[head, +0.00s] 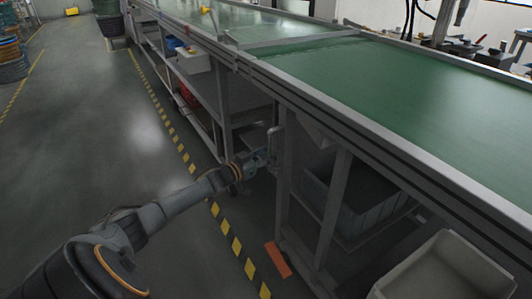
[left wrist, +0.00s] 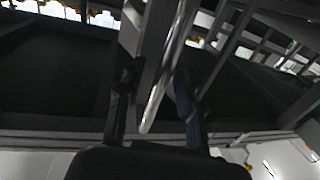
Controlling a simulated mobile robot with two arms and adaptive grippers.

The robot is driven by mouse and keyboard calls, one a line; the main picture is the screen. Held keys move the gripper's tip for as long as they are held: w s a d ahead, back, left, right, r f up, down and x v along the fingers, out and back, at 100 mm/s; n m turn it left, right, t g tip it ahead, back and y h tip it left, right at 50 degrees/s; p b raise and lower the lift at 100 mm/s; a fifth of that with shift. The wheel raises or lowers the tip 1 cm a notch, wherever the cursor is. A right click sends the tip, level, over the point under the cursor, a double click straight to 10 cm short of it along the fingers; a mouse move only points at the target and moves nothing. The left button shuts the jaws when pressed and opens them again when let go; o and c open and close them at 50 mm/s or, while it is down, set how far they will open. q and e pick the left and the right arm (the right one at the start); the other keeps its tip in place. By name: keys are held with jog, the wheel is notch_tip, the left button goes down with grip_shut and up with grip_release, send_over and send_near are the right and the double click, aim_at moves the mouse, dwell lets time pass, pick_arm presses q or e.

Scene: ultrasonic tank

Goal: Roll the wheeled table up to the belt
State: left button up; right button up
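A grey metal frame with upright posts (head: 335,212) stands at the near side of the green belt (head: 415,98); I take it for the wheeled table. Its top and wheels cannot be made out clearly. A bright upright handle (head: 274,141) is on its left end. My left gripper (head: 264,158) reaches to this handle. In the left wrist view the shiny handle bar (left wrist: 160,85) runs between the two spread fingers (left wrist: 157,80), with gaps visible beside it. My right gripper is not in view.
A grey crate (head: 360,197) sits low behind the posts. A pale bin (head: 445,268) is at bottom right. An orange floor mark (head: 278,260) lies by the frame's foot. Yellow-black floor tape (head: 222,222) runs along the belt line. The floor to the left (head: 95,120) is clear.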

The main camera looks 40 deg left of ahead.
pick_arm(q)
jog(key=shift+s, duration=0.1)
jog(key=s+a, duration=0.1)
jog(key=s, duration=1)
jog(key=shift+s+a, duration=0.25)
jog(key=shift+s, duration=0.15)
